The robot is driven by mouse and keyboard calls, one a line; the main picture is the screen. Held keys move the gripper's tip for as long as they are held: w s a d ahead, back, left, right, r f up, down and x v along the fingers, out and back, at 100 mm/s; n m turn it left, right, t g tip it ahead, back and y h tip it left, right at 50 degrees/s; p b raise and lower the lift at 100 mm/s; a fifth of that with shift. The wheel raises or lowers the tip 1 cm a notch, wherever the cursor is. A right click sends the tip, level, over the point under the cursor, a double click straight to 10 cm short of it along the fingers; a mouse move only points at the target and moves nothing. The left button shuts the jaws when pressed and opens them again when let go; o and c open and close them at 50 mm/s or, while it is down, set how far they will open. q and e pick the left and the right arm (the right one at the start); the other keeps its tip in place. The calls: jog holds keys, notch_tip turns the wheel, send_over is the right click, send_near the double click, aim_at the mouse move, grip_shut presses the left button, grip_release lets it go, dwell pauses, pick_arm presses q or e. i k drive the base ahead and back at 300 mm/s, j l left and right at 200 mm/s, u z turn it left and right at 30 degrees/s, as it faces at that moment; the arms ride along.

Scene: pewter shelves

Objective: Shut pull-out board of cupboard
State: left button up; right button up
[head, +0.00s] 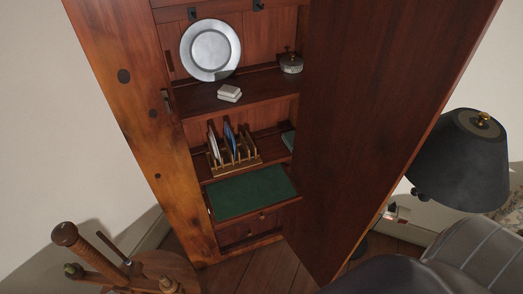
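The cupboard (148,120) is a tall reddish wooden piece with open shelves. Its pull-out board (252,193) has a green top and brown wooden edges. The board sticks out below the shelf with the plate rack, above a drawer front (248,228). Its green surface looks bare. The large dark red door (385,110) stands open on the right side of the cupboard. Neither of my grippers is in view.
A pewter plate (210,50), a lidded pot (291,64) and small white blocks (229,93) stand on the upper shelf. A rack (233,160) holds plates below. A turned wooden object (100,262) stands at lower left. A dark lampshade (462,160) is at right.

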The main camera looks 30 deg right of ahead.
aim_at(251, 191)
jog(key=z, duration=0.85)
